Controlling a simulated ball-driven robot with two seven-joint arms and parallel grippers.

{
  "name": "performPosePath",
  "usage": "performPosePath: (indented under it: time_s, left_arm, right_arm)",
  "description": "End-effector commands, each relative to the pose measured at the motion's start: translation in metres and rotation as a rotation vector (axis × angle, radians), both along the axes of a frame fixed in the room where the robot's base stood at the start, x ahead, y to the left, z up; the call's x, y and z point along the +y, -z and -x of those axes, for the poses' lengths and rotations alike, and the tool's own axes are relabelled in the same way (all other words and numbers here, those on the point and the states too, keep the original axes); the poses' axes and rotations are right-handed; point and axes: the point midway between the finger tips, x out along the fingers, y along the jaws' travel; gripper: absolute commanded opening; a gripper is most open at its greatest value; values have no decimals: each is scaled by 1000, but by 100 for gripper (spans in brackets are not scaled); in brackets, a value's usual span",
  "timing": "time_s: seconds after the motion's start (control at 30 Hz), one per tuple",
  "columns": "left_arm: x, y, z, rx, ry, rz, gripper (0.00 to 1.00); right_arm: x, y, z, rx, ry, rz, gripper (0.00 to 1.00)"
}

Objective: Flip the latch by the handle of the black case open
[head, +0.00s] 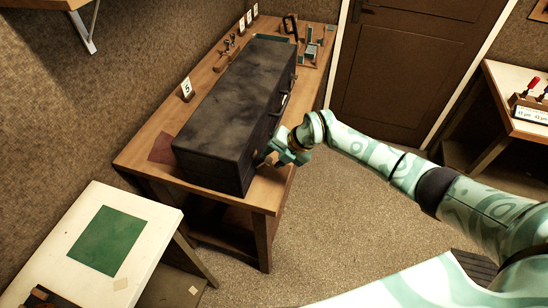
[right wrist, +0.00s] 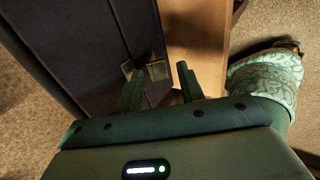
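The long black case (head: 235,105) lies closed on a wooden workbench (head: 145,145). Its handle (head: 284,103) is on the long front side, facing the open floor. My right gripper (head: 266,158) is at that front side, near the case's near end. In the right wrist view the case (right wrist: 75,45) fills the upper left, and a small metal latch (right wrist: 156,70) shows on its side. The two fingers of my right gripper (right wrist: 157,72) are apart, with the latch between their tips in the picture. I cannot tell whether they touch it. My left gripper is not in view.
A number card (head: 187,89) stands behind the case. Tools and a clamp-like frame (head: 290,27) are at the bench's far end. A white table with a green mat (head: 107,239) is at lower left, another table (head: 515,85) at right. The floor between is clear.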

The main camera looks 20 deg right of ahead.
Motion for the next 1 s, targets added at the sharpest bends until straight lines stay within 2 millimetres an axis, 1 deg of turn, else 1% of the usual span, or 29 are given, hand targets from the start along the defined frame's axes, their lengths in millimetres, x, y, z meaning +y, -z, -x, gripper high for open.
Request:
performPosePath:
  time_s: [0.23, 0.27, 0.3, 0.37, 0.4, 0.57, 0.77, 0.87, 1.0]
  left_arm:
    - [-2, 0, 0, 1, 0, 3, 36]
    - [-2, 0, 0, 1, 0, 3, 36]
    - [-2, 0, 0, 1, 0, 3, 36]
    - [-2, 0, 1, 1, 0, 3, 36]
    - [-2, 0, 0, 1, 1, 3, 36]
    - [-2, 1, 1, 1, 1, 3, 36]
    - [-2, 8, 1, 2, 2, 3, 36]
    - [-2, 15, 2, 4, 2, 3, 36]
    - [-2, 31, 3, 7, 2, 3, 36]
  right_arm:
    - [0, 0, -1, -1, 0, -1, 38]
    - [0, 0, 0, -1, 0, -1, 30]
    - [0, 0, 0, -1, 0, -1, 19]
    - [0, 0, 0, -1, 0, -1, 2]
    - [0, 0, 0, -1, 0, -1, 0]
    - [0, 1, 0, -2, 0, -3, 0]
    - [-2, 5, 2, -26, 0, -43, 0]
    - [-5, 10, 4, -54, 1, -83, 0]
    - [-9, 19, 7, -107, 2, -165, 0]
